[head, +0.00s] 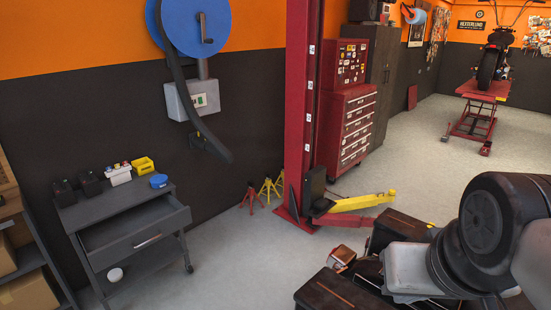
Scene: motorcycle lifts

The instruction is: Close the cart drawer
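The dark grey cart (88,212) stands against the wall at the left of the head view. Its drawer (147,240) is pulled out toward the front right, and the open inside shows under the cart's top. A pale handle sits in the middle of the drawer front. My arm (488,222) is at the lower right, well apart from the cart. I cannot make out my gripper or its fingers in this view.
Small boxes, a yellow bin (143,164) and a blue round item (159,181) stand on the cart. Shelving with cardboard boxes (28,292) is close at its left. A red lift post (300,110) and jack stands (268,188) are right. Floor before the cart is clear.

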